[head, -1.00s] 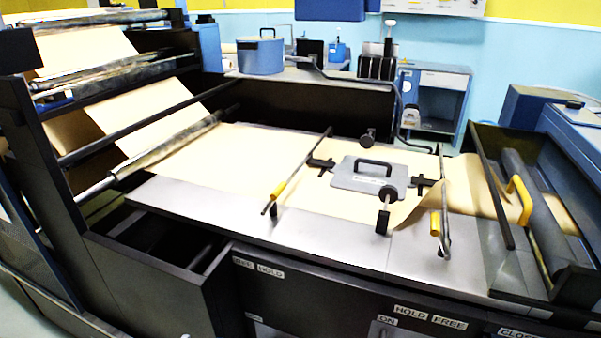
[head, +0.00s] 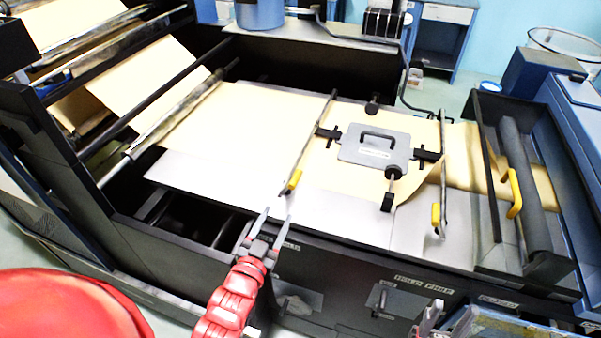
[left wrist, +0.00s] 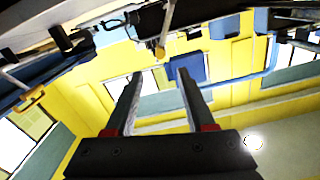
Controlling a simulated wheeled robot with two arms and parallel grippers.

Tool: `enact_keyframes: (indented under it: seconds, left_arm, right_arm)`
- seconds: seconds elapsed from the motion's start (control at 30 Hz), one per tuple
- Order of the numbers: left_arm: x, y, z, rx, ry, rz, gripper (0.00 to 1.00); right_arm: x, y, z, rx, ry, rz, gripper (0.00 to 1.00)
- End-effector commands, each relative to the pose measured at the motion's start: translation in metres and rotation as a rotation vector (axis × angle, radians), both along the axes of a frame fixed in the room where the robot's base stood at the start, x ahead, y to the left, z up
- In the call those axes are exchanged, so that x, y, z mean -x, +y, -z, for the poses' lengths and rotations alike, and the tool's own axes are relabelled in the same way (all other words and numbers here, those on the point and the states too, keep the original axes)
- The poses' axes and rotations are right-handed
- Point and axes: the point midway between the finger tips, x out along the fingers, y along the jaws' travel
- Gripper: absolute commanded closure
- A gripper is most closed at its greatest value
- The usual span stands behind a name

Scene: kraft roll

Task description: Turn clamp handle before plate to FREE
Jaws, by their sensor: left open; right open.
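The grey plate (head: 373,146) with a black handle lies on the brown paper web (head: 232,125). A clamp bar with a yellow-gripped handle (head: 292,182) crosses the web on the plate's left side. My left gripper (head: 274,217) is open and empty at the table's front edge, nearer than this handle and apart from it. In the left wrist view, my left gripper's fingers (left wrist: 160,92) are spread, with a yellow tip beyond them. A HOLD label (head: 287,245) shows beside the left gripper; its neighbouring label is hidden. My right gripper (head: 430,318) is partly in view at the bottom edge.
A second yellow-gripped handle (head: 436,216) stands right of the plate. A black-knobbed post (head: 391,180) stands in front of the plate. HOLD and FREE labels and a lever (head: 380,299) are on the front panel. The bare metal table front (head: 340,222) is clear.

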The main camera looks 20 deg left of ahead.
Motion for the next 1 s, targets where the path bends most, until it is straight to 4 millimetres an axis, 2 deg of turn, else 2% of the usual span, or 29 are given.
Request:
enact_keyframes:
  seconds: [0.03, 0.4, 0.57, 0.6, 0.73, 1.0]
  left_arm:
    - [-0.009, -0.002, 0.003, 0.002, -0.009, 0.004, 0.45]
    - [-0.069, -0.004, 0.005, 0.002, -0.011, 0.003, 0.45]
    - [-0.100, -0.005, -0.001, 0.002, -0.011, 0.004, 0.45]
    - [-0.108, -0.005, -0.006, 0.003, -0.004, 0.003, 0.45]
    - [-0.129, -0.006, -0.006, 0.002, -0.005, 0.003, 0.45]
    - [-0.151, -0.005, -0.002, 0.001, -0.003, 0.002, 0.45]
  right_arm:
    - [0.000, 0.000, 0.012, 0.000, 0.000, 0.000, 0.50]
    - [0.000, 0.000, 0.067, 0.000, 0.000, 0.000, 0.50]
    - [0.000, 0.000, 0.071, 0.000, 0.000, 0.000, 0.50]
    - [0.000, 0.000, 0.059, 0.000, 0.001, 0.000, 0.50]
    - [0.000, 0.000, 0.051, 0.000, 0.000, 0.000, 0.50]
    - [0.000, 0.000, 0.044, 0.000, 0.000, 0.000, 0.50]
